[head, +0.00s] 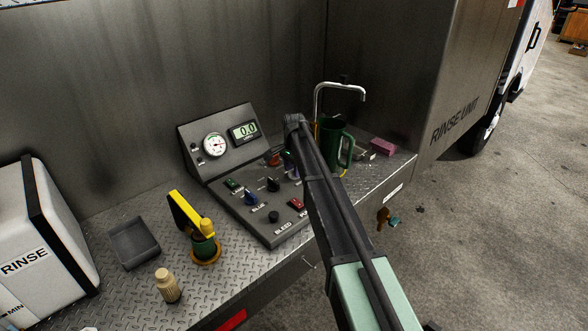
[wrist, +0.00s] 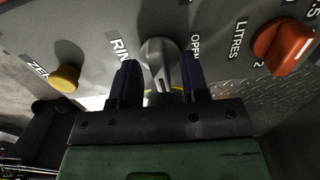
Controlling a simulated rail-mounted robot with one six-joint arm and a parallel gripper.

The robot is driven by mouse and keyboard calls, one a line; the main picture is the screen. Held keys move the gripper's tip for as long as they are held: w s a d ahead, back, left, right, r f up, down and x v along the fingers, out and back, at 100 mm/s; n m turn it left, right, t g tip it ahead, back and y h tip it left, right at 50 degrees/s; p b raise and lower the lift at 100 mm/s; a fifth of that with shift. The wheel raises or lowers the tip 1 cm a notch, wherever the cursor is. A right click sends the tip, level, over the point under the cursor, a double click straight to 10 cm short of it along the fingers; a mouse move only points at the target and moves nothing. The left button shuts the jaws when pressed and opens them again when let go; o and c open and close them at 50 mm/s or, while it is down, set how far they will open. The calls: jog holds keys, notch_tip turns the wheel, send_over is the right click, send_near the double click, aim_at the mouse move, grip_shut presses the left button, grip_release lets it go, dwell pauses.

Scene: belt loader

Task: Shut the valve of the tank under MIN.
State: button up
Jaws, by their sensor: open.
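A white tank (head: 50,235) labelled RINSE stands at the left in the head view, with a MIN mark low on its front. I cannot make out its liquid level. In the wrist view, a grey valve handle (wrist: 160,62) sits on the panel between a partly hidden label starting "RIN" and an "OPEN" mark. My gripper (wrist: 160,82) is open, with one dark finger on each side of this handle; I cannot tell whether either touches it. In the head view my arm largely hides my gripper (head: 289,162) at the panel's right side.
The sloped control panel (head: 245,213) carries a gauge, a 0.0 display, several knobs and a red switch. Beside the handle are a yellow knob (wrist: 65,77) and an orange LITRES knob (wrist: 284,46). A green jug (head: 337,140) and tap (head: 339,87) stand behind my arm.

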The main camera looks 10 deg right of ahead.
notch_tip(320, 180, up, 11)
jog(key=p, duration=1)
jog(key=shift+f, duration=0.15)
jog(key=s+f+n+b, duration=0.3)
jog(key=s+n, duration=0.8)
jog(key=s, duration=2.8)
jog(key=shift+s+f+n, duration=0.15)
jog(key=shift+s+n, duration=0.15)
